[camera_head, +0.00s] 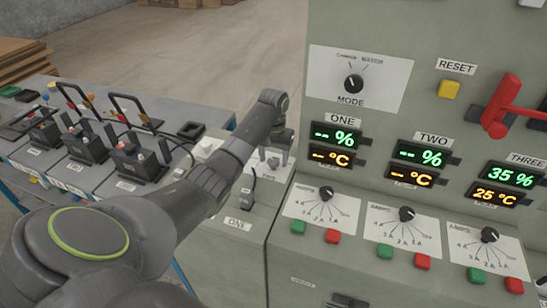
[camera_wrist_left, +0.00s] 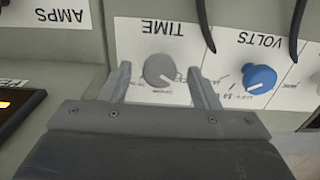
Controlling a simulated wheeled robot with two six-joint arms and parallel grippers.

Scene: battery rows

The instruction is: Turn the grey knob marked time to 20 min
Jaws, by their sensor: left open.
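The grey knob (camera_wrist_left: 158,69) under the upside-down TIME label (camera_wrist_left: 162,28) sits on a white dial plate in the left wrist view. Its pale pointer mark points to the lower right of that picture; the scale text is too small to read. My left gripper (camera_wrist_left: 160,75) is open, with one finger on each side of the knob and visible gaps between. In the head view my left arm reaches over to the panel, and its gripper (camera_head: 276,148) mostly covers the dial there. My right gripper is in neither view.
A blue knob (camera_wrist_left: 260,79) marked VOLTS is close beside the right finger in the wrist view. Dark cables (camera_wrist_left: 205,20) hang near the dials. The tall panel (camera_head: 420,70) with MODE knob (camera_head: 353,83) and red lever (camera_head: 500,105) stands right. Batteries (camera_head: 85,145) stand left.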

